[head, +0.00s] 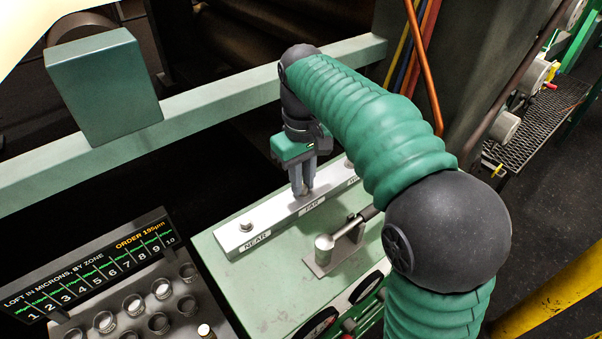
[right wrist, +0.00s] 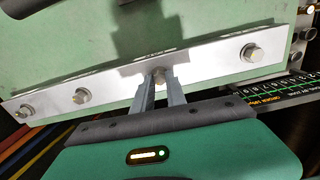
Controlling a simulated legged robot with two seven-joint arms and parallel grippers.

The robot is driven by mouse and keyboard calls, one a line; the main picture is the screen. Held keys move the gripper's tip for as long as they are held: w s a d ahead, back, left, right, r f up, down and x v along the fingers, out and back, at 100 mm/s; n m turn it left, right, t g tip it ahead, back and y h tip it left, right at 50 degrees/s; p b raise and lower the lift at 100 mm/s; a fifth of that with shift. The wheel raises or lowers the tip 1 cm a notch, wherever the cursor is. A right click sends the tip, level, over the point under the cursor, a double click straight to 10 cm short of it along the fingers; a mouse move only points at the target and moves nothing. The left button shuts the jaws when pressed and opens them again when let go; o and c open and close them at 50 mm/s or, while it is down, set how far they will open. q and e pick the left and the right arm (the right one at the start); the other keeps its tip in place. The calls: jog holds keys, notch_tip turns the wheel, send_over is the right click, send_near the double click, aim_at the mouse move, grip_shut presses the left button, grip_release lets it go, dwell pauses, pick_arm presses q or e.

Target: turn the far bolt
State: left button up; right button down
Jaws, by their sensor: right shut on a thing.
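A pale metal bar (head: 275,219) with a row of hex bolts lies on the green cabinet top. The near bolt (head: 246,226) sits above the label NEAR. My right gripper (head: 303,192) reaches down to the bolt above the label that appears to read FAR. In the right wrist view its fingers (right wrist: 159,92) are shut around the head of this far bolt (right wrist: 158,75). The near bolt (right wrist: 251,52) is to its right, and two more bolts are to its left, one of them here (right wrist: 81,96). My left gripper is not in view.
A clamp-like lever (head: 326,245) stands on the cabinet top in front of the bar. A green rail (head: 215,104) with a green box (head: 104,87) runs behind. A zone display panel (head: 90,268) with several round knobs is at the lower left.

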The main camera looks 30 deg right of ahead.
jog(key=m, duration=0.2)
jog(key=m+p, duration=0.2)
jog(key=m, duration=0.1)
jog(key=shift+d+r+m, duration=0.1)
jog(key=shift+r+m, duration=0.15)
jog(key=shift+m, duration=0.05)
jog(key=m+p, duration=0.2)
jog(key=m, duration=0.2)
jog(key=shift+f+m, duration=0.1)
jog(key=shift+m, duration=0.3)
jog(key=c, duration=1.5)
grip_release()
jog(key=shift+c, duration=0.2)
jog(key=shift+o, duration=1)
jog(key=shift+s, duration=0.1)
jog(key=shift+f, duration=0.1)
notch_tip(320, 180, up, 17)
jog(key=shift+p, duration=0.3)
